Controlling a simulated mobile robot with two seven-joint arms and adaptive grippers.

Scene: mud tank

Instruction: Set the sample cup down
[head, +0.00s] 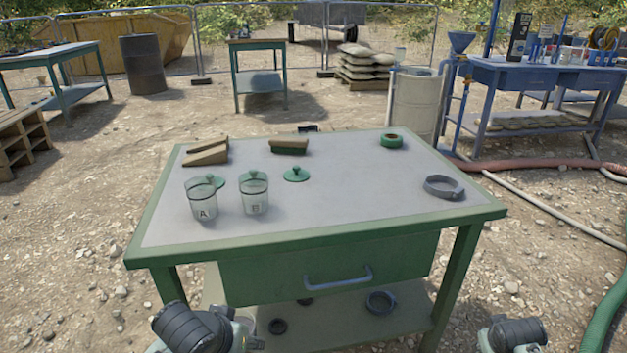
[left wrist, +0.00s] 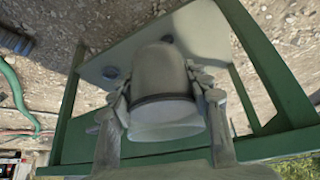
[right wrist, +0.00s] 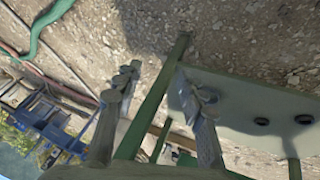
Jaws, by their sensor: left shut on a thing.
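A pale, translucent sample cup with a dark band (left wrist: 165,75) is held between the fingers of my left gripper (left wrist: 160,90). The fingers press on both sides of it. In the head view my left arm shows at the lower left, below the table's front edge; the cup is hardly visible there. The green table (head: 350,205) has a pale grey top. Clear cup A (head: 202,200) and another lettered clear cup (head: 254,195) stand upright on its left part. My right gripper (right wrist: 155,85) is open and empty, beside the table's lower shelf.
A green lid (head: 295,174) lies right of the cups. The middle and front right are clear. A drawer handle (head: 338,278) projects in front.

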